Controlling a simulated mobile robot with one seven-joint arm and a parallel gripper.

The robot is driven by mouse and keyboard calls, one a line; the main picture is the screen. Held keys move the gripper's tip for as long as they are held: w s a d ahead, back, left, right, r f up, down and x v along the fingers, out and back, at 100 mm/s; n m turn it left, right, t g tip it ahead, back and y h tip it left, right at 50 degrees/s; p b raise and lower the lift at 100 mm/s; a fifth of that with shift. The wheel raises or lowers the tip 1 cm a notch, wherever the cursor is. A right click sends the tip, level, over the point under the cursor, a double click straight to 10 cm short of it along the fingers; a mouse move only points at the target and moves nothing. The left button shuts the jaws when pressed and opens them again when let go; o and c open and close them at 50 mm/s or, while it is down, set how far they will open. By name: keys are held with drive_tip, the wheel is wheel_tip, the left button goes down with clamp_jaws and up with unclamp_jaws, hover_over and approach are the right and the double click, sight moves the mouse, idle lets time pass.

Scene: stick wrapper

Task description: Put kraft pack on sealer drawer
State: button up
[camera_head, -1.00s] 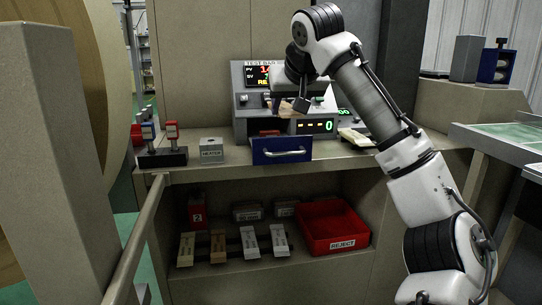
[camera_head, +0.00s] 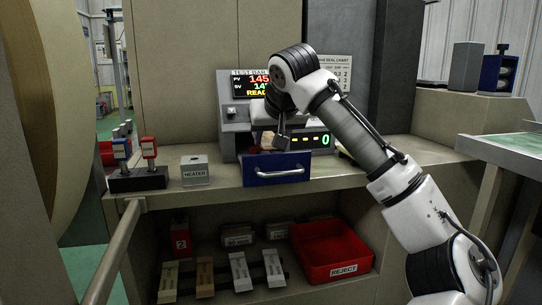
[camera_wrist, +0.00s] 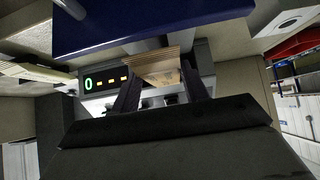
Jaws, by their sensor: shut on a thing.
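The brown kraft pack (camera_wrist: 157,68) is between my gripper's two dark fingers (camera_wrist: 162,85) in the wrist view. In the head view the pack (camera_head: 267,140) shows in part just above the sealer drawer, mostly behind my gripper (camera_head: 275,140). The sealer drawer has a blue front (camera_head: 262,177) with a silver handle and stands out from the grey sealer (camera_head: 228,138). The blue drawer front (camera_wrist: 150,22) crosses the top of the wrist view, close to the pack. I cannot tell whether the pack touches the drawer.
A grey heater block (camera_head: 195,172) and a black stand with red and blue pieces (camera_head: 139,180) are on the counter left of the drawer. A red reject bin (camera_head: 343,269) and several packs are on the shelf below. Bare counter lies right of the drawer.

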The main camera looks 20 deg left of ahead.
drive_tip(key=shift+f+b, duration=0.5)
drive_tip(key=shift+f, duration=1.35)
drive_tip(key=o, duration=1)
drive_tip(key=shift+f, duration=0.1)
drive_tip(key=shift+r, duration=0.25)
drive_tip(key=p+v, duration=0.2)
drive_tip(key=v, duration=1)
drive_tip(key=shift+f, duration=0.1)
